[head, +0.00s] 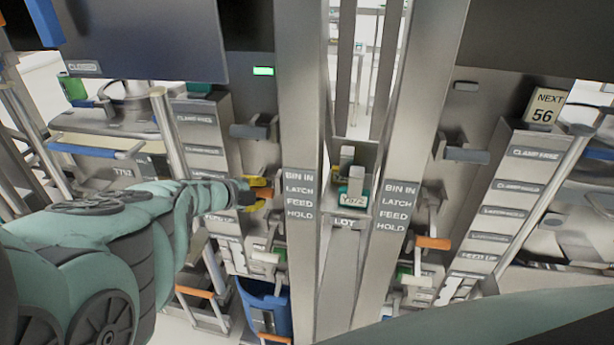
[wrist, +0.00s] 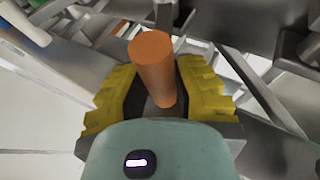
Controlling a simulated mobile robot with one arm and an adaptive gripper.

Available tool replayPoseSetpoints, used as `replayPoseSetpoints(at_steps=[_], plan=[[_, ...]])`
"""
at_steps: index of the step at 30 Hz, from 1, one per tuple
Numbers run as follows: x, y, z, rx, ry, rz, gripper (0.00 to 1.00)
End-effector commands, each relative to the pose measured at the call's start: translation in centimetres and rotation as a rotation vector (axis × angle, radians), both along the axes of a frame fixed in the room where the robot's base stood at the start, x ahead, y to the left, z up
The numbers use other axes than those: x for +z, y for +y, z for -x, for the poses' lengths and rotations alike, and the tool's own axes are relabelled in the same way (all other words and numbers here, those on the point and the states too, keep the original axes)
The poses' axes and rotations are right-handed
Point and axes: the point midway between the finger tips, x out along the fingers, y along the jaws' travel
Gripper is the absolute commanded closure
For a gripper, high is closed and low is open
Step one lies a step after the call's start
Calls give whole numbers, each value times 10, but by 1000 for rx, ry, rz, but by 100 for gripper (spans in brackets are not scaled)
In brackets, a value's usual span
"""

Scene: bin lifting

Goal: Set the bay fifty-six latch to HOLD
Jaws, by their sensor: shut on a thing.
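My gripper (head: 252,194) is at the left post in the head view, its yellow fingers around an orange handle (head: 266,192). In the wrist view the gripper (wrist: 160,95) has its fingers on both sides of the orange cylindrical handle (wrist: 153,65). The handle is level with the LATCH and FEED words on the left label column (head: 300,196), above HOLD. Another orange handle (head: 433,242) sits beside the right post, a little below the HOLD word of its label column (head: 397,207). A sign reading NEXT 56 (head: 543,107) stands at the upper right.
A blue bin (head: 280,303) is below the left post. A green-lit indicator (head: 263,71) is above it. A green-based item (head: 350,196) sits between the posts above a LOT label. Another orange bar (head: 195,292) is at the lower left. Metal posts and brackets crowd the gripper.

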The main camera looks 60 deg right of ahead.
Motion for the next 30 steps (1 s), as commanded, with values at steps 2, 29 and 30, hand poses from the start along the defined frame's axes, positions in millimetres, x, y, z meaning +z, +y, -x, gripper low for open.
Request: replayPoseSetpoints(at_steps=[2, 29, 30], plan=[[3, -3, 1, -4, 2, 8, 100], [0, 1, 1, -1, 4, 0, 41], [-1, 2, 2, -2, 6, 0, 41]])
